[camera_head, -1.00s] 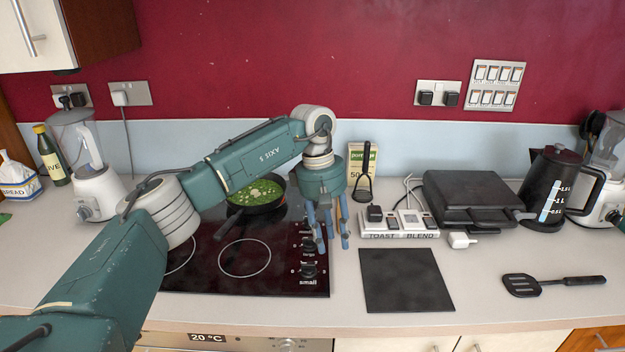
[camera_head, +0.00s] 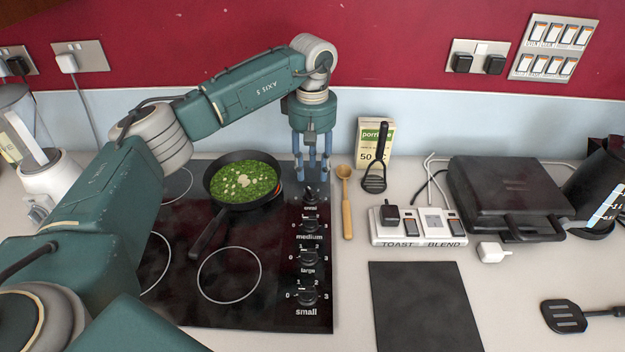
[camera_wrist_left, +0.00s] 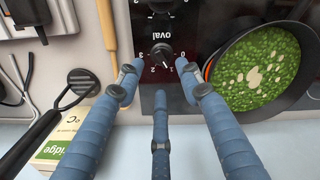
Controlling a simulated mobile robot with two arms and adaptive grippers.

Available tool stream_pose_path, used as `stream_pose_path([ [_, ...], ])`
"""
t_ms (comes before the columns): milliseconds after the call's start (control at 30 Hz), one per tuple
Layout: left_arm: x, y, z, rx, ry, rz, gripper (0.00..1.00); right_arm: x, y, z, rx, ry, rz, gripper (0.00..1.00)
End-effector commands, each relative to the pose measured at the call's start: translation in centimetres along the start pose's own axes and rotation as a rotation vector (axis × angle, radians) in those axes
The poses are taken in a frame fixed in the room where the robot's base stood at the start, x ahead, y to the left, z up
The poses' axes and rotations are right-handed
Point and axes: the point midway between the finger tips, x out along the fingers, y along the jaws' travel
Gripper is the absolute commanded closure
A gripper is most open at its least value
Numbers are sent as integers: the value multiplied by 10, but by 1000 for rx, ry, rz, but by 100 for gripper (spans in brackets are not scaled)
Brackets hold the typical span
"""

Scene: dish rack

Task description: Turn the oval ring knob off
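The oval ring knob (camera_head: 309,196) is the rearmost black knob on the right side of the hob (camera_head: 230,313), above the word "oval". My left gripper (camera_head: 312,172) points down just behind and above this knob. In the left wrist view its three blue fingers (camera_wrist_left: 163,88) are spread with nothing between them, and their tips appear apart from the knob. My right gripper is not in view.
A black pan (camera_head: 240,182) with green food stands left of the knob. A wooden spoon (camera_head: 345,205) lies to the right. The medium (camera_head: 309,226), large (camera_head: 309,257) and small (camera_head: 307,295) knobs line up in front. A porridge box (camera_head: 369,138) stands behind.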

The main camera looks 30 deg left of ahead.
Motion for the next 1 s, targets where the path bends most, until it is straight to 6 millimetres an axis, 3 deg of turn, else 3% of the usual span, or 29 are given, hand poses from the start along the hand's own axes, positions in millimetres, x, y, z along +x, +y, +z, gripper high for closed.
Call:
stream_pose_path([
  [167,32,-1,1,0,-2,-4,64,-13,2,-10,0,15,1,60],
  [333,55,-1,0,-1,-2,-2,64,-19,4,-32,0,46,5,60],
  [467,63,0,0,-1,0,0,64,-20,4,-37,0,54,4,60],
  [733,66,0,0,0,0,0,64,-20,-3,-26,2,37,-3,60],
  [767,66,0,0,0,0,0,66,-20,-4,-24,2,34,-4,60],
  [933,66,0,0,0,0,0,99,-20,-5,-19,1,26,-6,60],
  [1000,66,0,0,0,0,0,100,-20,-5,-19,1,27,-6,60],
])
